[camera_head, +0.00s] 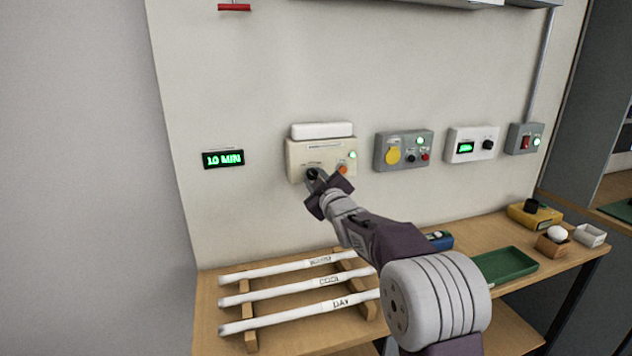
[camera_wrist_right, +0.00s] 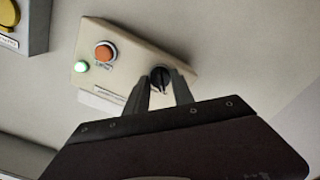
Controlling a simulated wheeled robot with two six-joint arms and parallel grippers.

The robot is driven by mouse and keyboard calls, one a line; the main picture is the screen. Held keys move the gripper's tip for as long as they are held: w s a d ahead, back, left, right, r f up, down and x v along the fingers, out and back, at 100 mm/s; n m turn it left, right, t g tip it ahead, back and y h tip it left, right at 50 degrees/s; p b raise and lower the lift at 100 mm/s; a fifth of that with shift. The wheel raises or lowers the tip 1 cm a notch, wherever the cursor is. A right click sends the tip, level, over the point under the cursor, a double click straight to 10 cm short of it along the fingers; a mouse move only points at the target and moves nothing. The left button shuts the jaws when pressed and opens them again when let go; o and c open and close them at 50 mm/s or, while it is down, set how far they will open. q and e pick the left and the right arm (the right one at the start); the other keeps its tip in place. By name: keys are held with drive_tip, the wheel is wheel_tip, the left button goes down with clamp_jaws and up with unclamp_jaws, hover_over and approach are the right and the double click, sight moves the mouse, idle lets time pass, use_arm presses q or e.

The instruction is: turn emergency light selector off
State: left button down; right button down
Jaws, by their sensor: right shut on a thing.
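The emergency light unit (camera_head: 321,147) is a cream box with a white lamp bar on top, fixed to the wall panel. Its black selector knob (camera_head: 311,174) is at the lower left of its face, and it also shows in the right wrist view (camera_wrist_right: 160,76). An orange button and a lit green lamp (camera_head: 352,155) are on the same face. My right gripper (camera_head: 316,180) is at the box, with its fingers shut on the selector knob. In the right wrist view the fingers (camera_wrist_right: 163,90) stand on both sides of the knob. My left gripper is not in view.
Right of the unit on the wall are a grey box with a yellow disc (camera_head: 393,155), a white display box (camera_head: 465,148) and a grey switch box (camera_head: 525,140). Below, the wooden bench (camera_head: 210,310) holds labelled white tubes (camera_head: 290,268) and a green tray (camera_head: 503,264).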

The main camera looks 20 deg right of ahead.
drive_tip(key=c, duration=1.1)
unclamp_jaws()
drive_tip(key=s+b, duration=0.1)
drive_tip(key=s, duration=0.8)
drive_tip(key=shift+d, duration=0.1)
drive_tip(key=shift+f, duration=0.1)
